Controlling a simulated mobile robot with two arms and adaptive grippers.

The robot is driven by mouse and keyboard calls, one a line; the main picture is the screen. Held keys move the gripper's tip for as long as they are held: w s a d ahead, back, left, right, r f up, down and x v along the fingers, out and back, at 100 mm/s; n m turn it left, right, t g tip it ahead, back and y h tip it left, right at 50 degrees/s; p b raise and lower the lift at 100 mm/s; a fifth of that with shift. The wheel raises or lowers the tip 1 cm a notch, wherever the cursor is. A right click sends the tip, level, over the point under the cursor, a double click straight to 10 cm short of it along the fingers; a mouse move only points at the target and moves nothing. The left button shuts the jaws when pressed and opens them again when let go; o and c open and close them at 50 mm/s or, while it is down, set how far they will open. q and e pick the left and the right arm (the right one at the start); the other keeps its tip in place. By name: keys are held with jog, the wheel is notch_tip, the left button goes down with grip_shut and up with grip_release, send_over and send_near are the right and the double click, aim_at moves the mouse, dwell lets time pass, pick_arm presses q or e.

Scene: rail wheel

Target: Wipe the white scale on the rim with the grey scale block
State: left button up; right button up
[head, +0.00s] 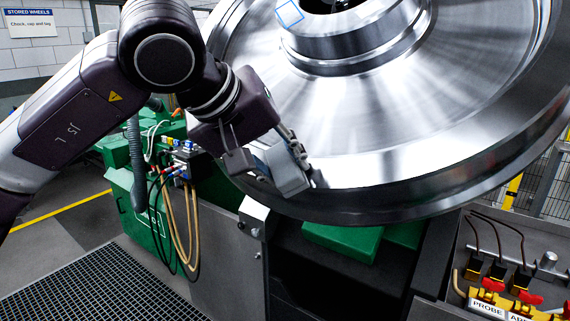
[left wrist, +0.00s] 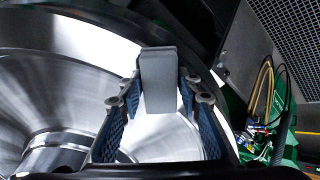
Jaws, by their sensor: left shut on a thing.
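The shiny steel rail wheel (head: 400,120) fills the upper right of the head view, with its outer rim (head: 400,200) along the lower edge. My left gripper (head: 285,160) is at the rim's lower left. It is shut on the grey scale block (head: 289,171). In the left wrist view the block (left wrist: 159,80) sits between the two blue-padded fingers of the gripper (left wrist: 160,105), in front of the wheel face. I cannot tell whether the block touches the rim. I cannot make out white scale apart from bright reflections. My right gripper is in neither view.
Green machinery (head: 130,190) with hoses and cables (head: 180,205) stands left of the wheel. A grey housing (head: 228,250) lies below the gripper. A panel with red-handled valves and a PROBE label (head: 487,308) is at lower right. A floor grating (head: 90,290) is at lower left.

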pick_arm(q)
jog(key=shift+p+v, duration=0.6)
jog(key=shift+v, duration=2.05)
jog(key=shift+r, duration=0.1)
jog(key=p+v, duration=0.1)
jog(key=v, duration=0.2)
